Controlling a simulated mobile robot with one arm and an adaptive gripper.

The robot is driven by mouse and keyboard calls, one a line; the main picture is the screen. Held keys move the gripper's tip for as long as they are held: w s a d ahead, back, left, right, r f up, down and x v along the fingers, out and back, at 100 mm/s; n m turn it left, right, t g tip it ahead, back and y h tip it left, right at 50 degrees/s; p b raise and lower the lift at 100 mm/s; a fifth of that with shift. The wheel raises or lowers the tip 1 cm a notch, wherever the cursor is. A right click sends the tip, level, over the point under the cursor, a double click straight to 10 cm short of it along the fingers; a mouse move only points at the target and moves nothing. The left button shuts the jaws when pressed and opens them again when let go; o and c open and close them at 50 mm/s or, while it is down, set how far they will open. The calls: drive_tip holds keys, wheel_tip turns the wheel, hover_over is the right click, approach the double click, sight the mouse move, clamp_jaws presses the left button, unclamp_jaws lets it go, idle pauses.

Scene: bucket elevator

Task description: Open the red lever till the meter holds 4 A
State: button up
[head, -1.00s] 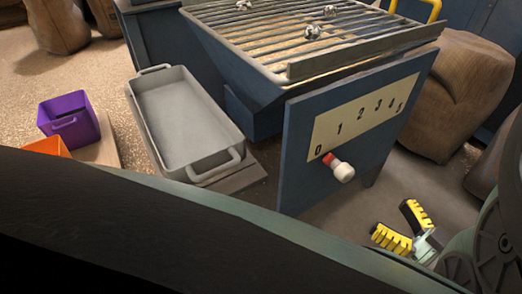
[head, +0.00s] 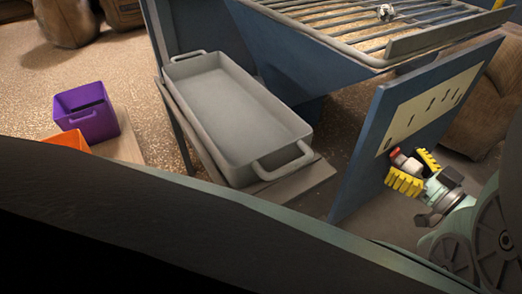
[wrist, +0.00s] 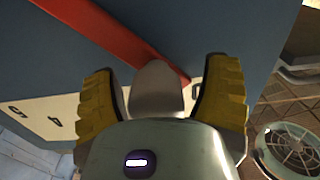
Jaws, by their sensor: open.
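The red lever (head: 395,153) with its pale knob (head: 408,164) sticks out of the blue panel (head: 362,178), near the low end of the numbered scale (head: 430,108). My gripper (head: 414,170) is open, with its yellow fingers on either side of the knob. In the wrist view the knob (wrist: 157,88) stands between the two fingers, with small gaps visible beside it. The lever's red bar (wrist: 115,35) runs across the panel behind it. I see no separate meter or reading in amperes.
A grey tray (head: 298,155) with handles stands left of the panel, under the hopper grate (head: 340,30). A purple bin (head: 97,125) and an orange bin (head: 68,139) are further left. Brown sacks (head: 480,125) stand behind the panel.

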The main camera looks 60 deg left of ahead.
drive_tip(key=shift+a, duration=0.25)
drive_tip(key=shift+w+d, duration=0.2)
drive_tip(key=shift+d, duration=0.1)
drive_tip(key=shift+c, duration=0.3)
drive_tip(key=shift+a, duration=0.1)
clamp_jaws()
